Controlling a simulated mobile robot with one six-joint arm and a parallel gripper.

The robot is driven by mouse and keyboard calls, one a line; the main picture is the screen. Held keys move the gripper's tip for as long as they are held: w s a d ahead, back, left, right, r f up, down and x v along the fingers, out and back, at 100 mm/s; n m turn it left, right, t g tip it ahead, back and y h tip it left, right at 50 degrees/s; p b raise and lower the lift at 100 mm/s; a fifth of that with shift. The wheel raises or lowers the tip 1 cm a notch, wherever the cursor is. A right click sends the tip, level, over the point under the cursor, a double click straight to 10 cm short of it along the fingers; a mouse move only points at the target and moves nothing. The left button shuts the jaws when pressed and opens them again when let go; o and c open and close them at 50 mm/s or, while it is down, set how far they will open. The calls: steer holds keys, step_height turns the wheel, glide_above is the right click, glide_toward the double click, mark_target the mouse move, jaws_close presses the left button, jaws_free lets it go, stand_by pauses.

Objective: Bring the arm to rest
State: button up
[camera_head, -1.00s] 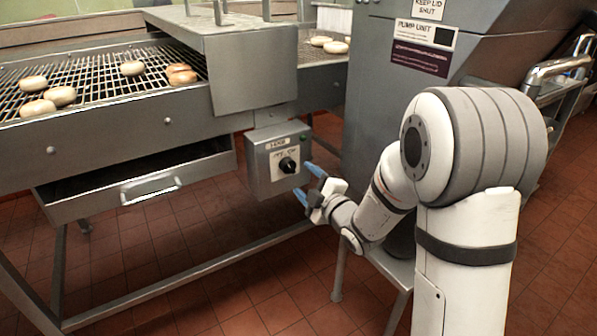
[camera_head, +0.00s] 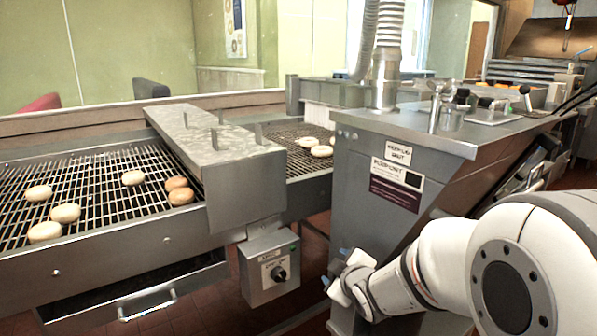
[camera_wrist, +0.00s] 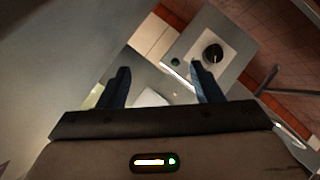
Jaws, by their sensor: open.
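My gripper (camera_head: 338,282) is in front of the pump unit's lower front, to the right of the control box (camera_head: 268,268). Its blue fingers show apart and empty in the wrist view (camera_wrist: 158,85), with nothing between their tips. The control box has a black knob (camera_head: 278,273) and a small green button; in the wrist view the knob (camera_wrist: 212,53) lies beyond the right finger. My gripper is apart from the box in the head view.
The grey pump unit (camera_head: 350,200) stands close behind my gripper. A wire conveyor (camera_head: 100,190) with several pale rings and two browner ones runs left, under a metal hood (camera_head: 245,185). An open drawer (camera_head: 150,295) hangs below it.

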steer(key=s+d+r+m+g+h+p, duration=0.1)
steer(key=s+d+r+m+g+p, duration=0.1)
steer(key=s+r+p, duration=0.4)
steer(key=s+d+r+m+g+h+p, duration=0.1)
steer(key=s+r+m+g+p, duration=0.3)
steer(key=s+r, duration=0.5)
steer(key=s+d+r+m+g+p, duration=0.3)
steer(key=s+r+m+p, duration=0.3)
steer(key=s+p, duration=0.4)
steer(key=shift+s+r+g+h, duration=0.4)
steer(key=shift+r, duration=0.35)
